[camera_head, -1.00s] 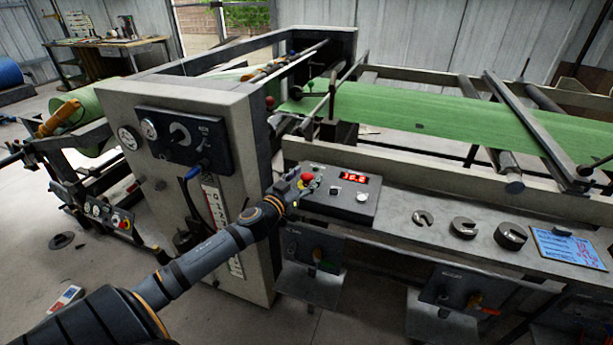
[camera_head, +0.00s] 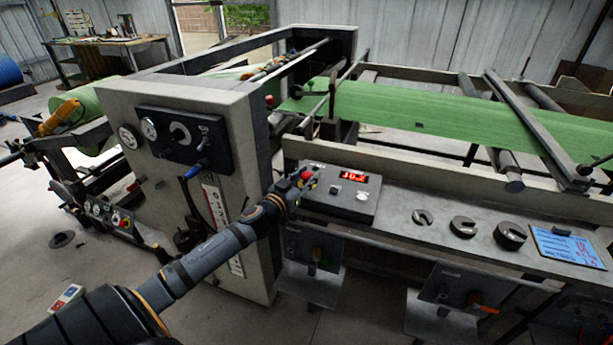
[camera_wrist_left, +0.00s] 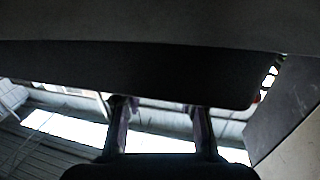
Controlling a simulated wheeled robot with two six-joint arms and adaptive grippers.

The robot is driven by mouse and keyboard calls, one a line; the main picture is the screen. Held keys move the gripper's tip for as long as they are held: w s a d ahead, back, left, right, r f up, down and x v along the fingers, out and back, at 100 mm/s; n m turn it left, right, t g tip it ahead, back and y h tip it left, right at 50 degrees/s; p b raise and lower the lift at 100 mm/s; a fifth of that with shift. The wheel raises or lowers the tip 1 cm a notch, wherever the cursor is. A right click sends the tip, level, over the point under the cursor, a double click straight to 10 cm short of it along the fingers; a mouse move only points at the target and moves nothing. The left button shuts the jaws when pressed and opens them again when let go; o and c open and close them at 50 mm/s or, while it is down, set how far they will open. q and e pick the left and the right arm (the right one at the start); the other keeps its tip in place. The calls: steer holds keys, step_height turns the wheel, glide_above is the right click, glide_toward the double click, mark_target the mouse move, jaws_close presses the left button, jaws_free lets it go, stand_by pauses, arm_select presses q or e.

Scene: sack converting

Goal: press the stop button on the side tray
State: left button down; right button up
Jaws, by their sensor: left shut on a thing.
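The red stop button (camera_head: 306,173) is on the left end of a grey control box (camera_head: 338,209), which sits on the side tray (camera_head: 396,240). My left arm reaches in from the lower left. My left gripper (camera_head: 302,180) is at the button, its fingers partly covering it, and is shut on it. In the left wrist view the two fingers of my left gripper (camera_wrist_left: 160,112) stand apart under a dark slab; the button is hidden there. How far the button is pushed in cannot be told. My right gripper is not in view.
The box has a red digit display (camera_head: 353,177) and small knobs. Several slotted weights, one of them here (camera_head: 464,227), and a blue-white card (camera_head: 567,246) lie along the tray. A tall grey machine cabinet (camera_head: 245,140) stands close left of the gripper. Green web (camera_head: 460,118) runs behind.

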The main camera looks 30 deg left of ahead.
arm_select(q)
steer(key=shift+f+b, duration=0.6)
steer(key=shift+b, duration=0.05)
steer(key=c, duration=0.9)
jaws_free()
steer(key=shift+o, duration=0.2)
steer(key=shift+r, duration=0.1)
steer(key=s, duration=0.6)
steer(key=shift+s, duration=0.15)
steer(key=shift+s+d, duration=0.1)
steer(key=shift+s, duration=0.5)
